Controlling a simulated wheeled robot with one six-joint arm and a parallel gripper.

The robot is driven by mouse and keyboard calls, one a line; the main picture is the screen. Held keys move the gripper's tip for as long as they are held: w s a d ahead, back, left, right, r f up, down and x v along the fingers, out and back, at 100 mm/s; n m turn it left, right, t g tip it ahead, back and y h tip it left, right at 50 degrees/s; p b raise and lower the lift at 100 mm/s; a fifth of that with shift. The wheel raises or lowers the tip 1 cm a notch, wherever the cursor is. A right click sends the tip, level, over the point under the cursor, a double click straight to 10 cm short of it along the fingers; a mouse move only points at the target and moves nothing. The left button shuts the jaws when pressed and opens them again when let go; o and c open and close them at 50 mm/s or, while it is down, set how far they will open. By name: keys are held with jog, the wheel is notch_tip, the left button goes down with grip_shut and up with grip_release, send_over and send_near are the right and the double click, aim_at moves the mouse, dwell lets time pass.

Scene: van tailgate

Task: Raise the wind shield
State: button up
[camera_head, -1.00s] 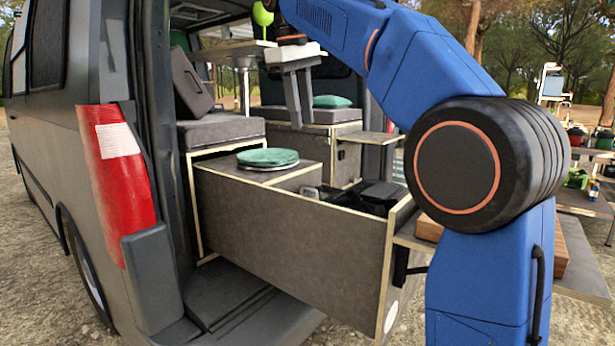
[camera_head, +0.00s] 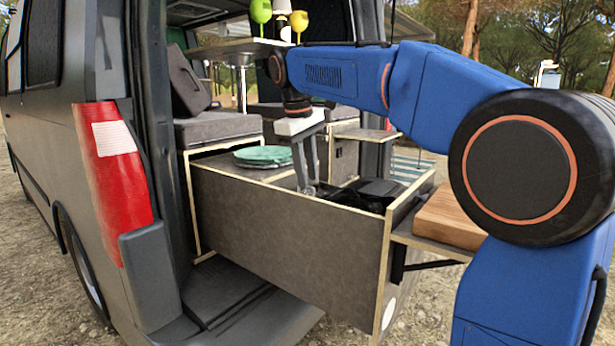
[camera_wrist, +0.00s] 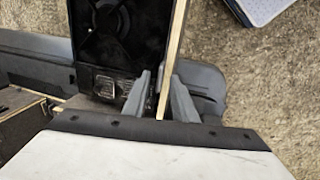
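My gripper (camera_head: 308,187) points down over the open drawer (camera_head: 285,235). In the wrist view, my gripper's (camera_wrist: 160,96) two grey fingers are apart, with the drawer's pale wall edge (camera_wrist: 173,55) showing between them. I cannot tell whether the fingers touch it. A black stove (camera_wrist: 108,30) with a burner lies inside the drawer, left of that edge in the wrist view. In the head view, dark parts (camera_head: 375,190) show in the drawer to the right of my fingers. I cannot clearly tell the wind shield from these dark parts.
A round green stack (camera_head: 266,156) sits at the drawer's inner end. A wooden board (camera_head: 450,218) lies on a side shelf at right. Goblets (camera_head: 261,12) stand on a raised table (camera_head: 235,49) inside the van. The van's tail light (camera_head: 112,170) is left of the drawer.

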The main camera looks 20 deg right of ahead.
jog(key=shift+d+f, duration=0.1)
jog(key=shift+f, duration=0.45)
grip_shut()
dwell(1.1)
